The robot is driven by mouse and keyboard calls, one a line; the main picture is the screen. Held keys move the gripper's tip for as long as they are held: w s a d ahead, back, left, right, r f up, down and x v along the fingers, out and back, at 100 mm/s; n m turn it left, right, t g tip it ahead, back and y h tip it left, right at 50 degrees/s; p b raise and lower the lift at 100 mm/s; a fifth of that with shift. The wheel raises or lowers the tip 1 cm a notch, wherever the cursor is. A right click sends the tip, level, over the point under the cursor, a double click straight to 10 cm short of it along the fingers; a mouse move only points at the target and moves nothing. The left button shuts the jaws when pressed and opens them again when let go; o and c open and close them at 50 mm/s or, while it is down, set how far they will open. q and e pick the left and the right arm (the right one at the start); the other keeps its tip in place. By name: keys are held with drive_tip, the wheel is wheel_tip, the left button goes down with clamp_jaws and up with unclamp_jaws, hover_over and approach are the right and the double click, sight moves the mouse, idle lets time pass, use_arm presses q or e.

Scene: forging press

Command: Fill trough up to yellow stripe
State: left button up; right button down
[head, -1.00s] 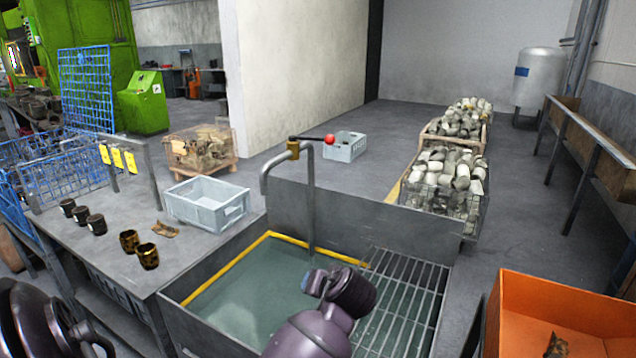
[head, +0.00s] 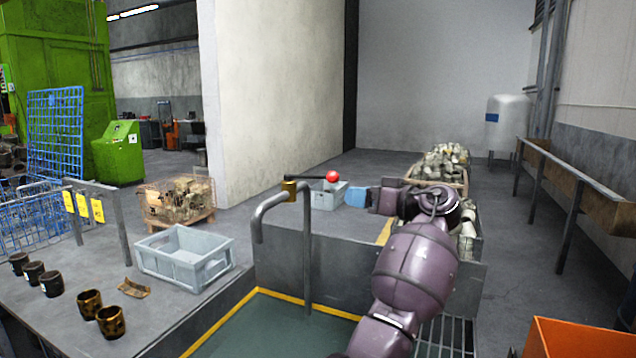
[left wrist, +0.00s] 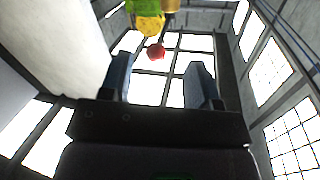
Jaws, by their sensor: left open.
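The trough (head: 217,318) is a grey metal basin at the bottom of the head view. A yellow stripe (head: 309,304) runs along its inner walls. Greenish water (head: 265,330) stands inside, below the stripe where I see it. A grey bent tap pipe (head: 307,250) rises at the back with a brass valve (head: 289,190) and a black lever ending in a red ball (head: 332,176). No stream shows at the spout. My left gripper (head: 356,197) is open, just right of the ball and apart from it. In the left wrist view the red ball (left wrist: 155,52) appears beyond the open fingers.
A grey crate (head: 185,258), dark cups and two brass-coloured cups (head: 100,312) stand on the bench at left. Another crate (head: 327,196) is on the floor behind the tap. Bins of pale parts (head: 440,165) stand behind my arm. An orange bin (head: 580,338) is at bottom right.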

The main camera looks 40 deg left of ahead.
sight(334, 177)
use_arm(q)
drive_tip(key=shift+n+g+y, duration=0.3)
drive_tip(key=shift+n, duration=0.1)
drive_tip(key=a+r, duration=0.1)
drive_tip(key=a, duration=0.6)
drive_tip(key=a+r, duration=0.1)
drive_tip(key=a, duration=0.2)
drive_tip(key=shift+w+a+r+p, duration=0.15)
drive_tip(key=shift+w+r+p, duration=0.15)
drive_tip(key=shift+r+p, duration=0.1)
clamp_jaws()
